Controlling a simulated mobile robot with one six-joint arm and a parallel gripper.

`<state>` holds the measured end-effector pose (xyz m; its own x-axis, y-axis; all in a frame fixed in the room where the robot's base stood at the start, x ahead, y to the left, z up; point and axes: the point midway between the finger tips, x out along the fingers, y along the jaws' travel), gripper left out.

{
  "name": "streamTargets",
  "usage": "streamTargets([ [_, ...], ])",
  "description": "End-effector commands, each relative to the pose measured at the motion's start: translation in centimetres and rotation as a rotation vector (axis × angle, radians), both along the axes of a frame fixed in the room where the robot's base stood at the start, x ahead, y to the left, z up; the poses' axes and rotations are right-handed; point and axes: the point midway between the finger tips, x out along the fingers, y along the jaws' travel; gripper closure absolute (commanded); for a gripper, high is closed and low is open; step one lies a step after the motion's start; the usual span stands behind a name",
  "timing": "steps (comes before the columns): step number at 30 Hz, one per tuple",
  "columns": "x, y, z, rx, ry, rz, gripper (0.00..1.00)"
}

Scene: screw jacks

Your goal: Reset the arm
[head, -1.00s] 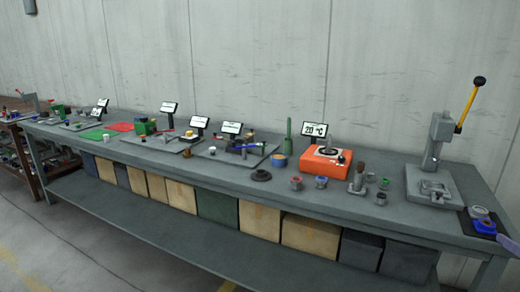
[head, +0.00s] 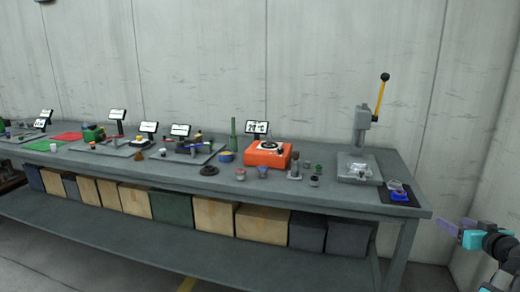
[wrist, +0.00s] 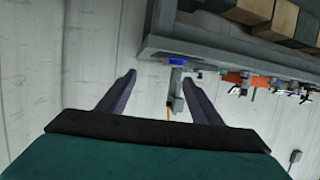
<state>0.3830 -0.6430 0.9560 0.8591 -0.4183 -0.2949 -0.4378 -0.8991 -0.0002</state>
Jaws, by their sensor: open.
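My gripper (head: 446,226) shows at the right edge of the head view, with purple fingers and a teal body, in the air off the right end of the workbench (head: 408,200). In the wrist view my gripper (wrist: 160,80) has its two purple fingers wide apart with nothing held between them. That view is upside down, with the bench (wrist: 220,50) along its top and the wall behind. The fingers touch nothing that I can see.
At the bench's right end stand a lever press (head: 360,150) with a yellow-black handle and a blue container (head: 398,190) on a dark mat. An orange device (head: 268,154) and small cups lie further left. Boxes (head: 213,215) fill the space under the bench top.

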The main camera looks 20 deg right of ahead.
Motion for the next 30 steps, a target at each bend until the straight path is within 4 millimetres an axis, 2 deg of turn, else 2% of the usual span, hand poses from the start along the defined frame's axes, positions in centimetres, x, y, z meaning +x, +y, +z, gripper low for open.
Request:
streamTargets([
  [3,0.0,0.0,0.0,0.0,0.0,0.0,0.41],
  [11,2.7,1.5,-0.1,0.003,0.001,0.043,0.41],
  [17,5.3,3.1,-1.0,0.017,0.005,0.085,0.41],
  [23,9.0,5.5,-2.7,0.045,0.014,0.145,0.41],
  [30,15.4,11.2,-7.0,0.106,0.04,0.263,0.41],
])
